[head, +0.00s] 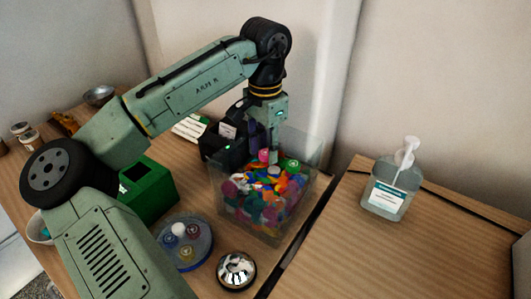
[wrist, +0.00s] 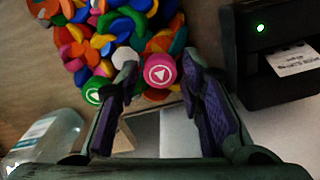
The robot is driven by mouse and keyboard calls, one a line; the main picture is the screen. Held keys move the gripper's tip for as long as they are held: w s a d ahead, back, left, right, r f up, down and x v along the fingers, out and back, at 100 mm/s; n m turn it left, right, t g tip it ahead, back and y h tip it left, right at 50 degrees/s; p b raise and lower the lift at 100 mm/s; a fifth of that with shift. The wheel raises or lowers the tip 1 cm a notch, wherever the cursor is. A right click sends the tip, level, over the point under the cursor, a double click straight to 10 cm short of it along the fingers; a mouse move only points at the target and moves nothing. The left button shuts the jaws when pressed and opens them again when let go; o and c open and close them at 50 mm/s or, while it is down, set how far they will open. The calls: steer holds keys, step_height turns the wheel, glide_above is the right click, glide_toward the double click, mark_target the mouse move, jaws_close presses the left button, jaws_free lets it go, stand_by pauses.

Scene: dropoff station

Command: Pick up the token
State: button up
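A round pink token (wrist: 159,70) with a white triangle mark shows between my fingertips in the wrist view. In the head view a pink disc (head: 263,155) shows at the top of the heap, beside my fingers. My gripper (wrist: 160,72) is open, with a finger on each side of the token; I cannot tell whether either touches it. In the head view my gripper (head: 273,153) points down into the clear bin (head: 226,205), which is filled with colourful pieces. A green token (wrist: 92,92) with a similar mark lies left of the pink one in the wrist view.
A black printer (head: 226,148) stands close behind the bin. A green box (head: 150,190), a round dish (head: 200,252) with small discs and a silver bell (head: 236,270) are nearby. A sanitizer bottle (head: 390,190) stands on the right table, which is otherwise clear.

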mark_target(265, 152)
steer(key=shift+f, duration=0.15)
steer(key=c, duration=0.5)
step_height(265, 152, up, 10)
stand_by(0.6)
